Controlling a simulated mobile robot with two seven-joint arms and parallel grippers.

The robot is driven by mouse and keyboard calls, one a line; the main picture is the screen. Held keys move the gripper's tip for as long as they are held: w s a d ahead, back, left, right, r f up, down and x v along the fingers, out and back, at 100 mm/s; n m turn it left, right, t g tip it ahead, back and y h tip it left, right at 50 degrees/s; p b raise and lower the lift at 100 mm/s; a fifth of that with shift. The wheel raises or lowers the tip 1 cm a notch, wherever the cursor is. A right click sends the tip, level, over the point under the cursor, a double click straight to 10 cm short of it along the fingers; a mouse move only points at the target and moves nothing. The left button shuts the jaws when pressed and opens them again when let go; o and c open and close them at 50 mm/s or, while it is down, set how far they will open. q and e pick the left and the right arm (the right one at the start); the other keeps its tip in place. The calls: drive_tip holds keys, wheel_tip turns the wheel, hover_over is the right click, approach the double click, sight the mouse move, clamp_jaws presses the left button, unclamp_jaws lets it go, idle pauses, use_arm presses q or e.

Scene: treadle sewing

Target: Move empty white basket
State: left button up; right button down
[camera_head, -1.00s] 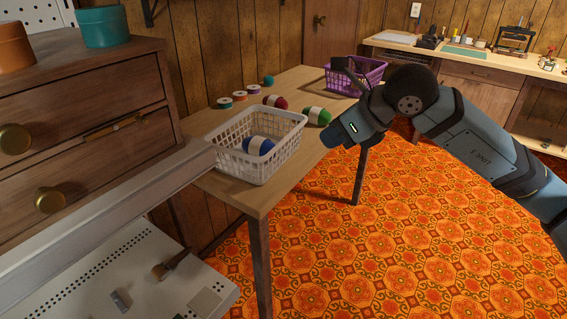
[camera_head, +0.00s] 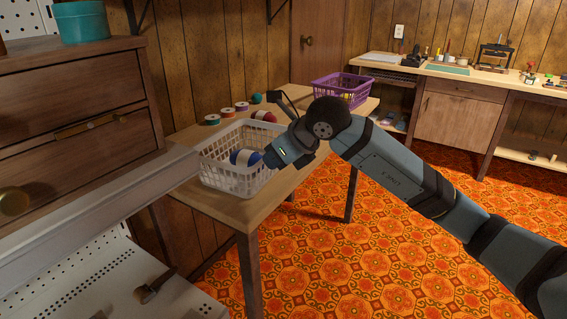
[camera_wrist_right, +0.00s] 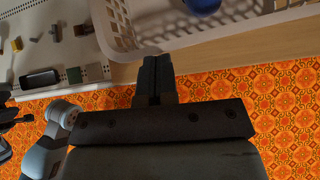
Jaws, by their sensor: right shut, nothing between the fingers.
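The white basket (camera_head: 215,170) stands upright on the wooden table. It is not empty: a blue yarn ball (camera_head: 241,157) with a white band lies in it. My right gripper (camera_head: 268,160) is at the right side of the basket and hides part of its rim. In the right wrist view the right gripper (camera_wrist_right: 155,72) is shut, its tips close to the outside of the white basket's rim (camera_wrist_right: 150,45); I cannot tell whether they touch. The blue ball (camera_wrist_right: 203,5) shows there at the top edge.
A purple basket (camera_head: 337,90) stands at the table's far end. Thread spools (camera_head: 227,112) and a red yarn ball (camera_head: 265,116) lie behind the white basket. A wooden drawer cabinet (camera_head: 85,100) stands at the left. The orange patterned floor (camera_head: 330,250) is open at the right.

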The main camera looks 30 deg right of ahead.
drive_tip(key=p, duration=0.3)
approach(207, 142)
wheel_tip(207, 142, down, 5)
drive_tip(key=s+d, duration=0.1)
drive_tip(key=s, duration=0.1)
drive_tip(key=w+a, duration=0.1)
drive_tip(key=w, duration=0.1)
drive_tip(key=w+a, duration=0.1)
drive_tip(key=w, duration=0.1)
drive_tip(key=w+a+p, duration=0.1)
drive_tip(key=w+a, duration=0.1)
drive_tip(key=w, duration=0.1)
drive_tip(key=shift+f, duration=0.1)
use_arm(q)
drive_tip(key=r, duration=0.1)
drive_tip(key=s+r+n, duration=0.1)
drive_tip(key=shift+d+r+t, duration=0.2)
drive_tip(key=shift+r+t, duration=0.1)
drive_tip(key=shift+r, duration=0.1)
use_arm(e)
drive_tip(key=shift+s+d, duration=0.2)
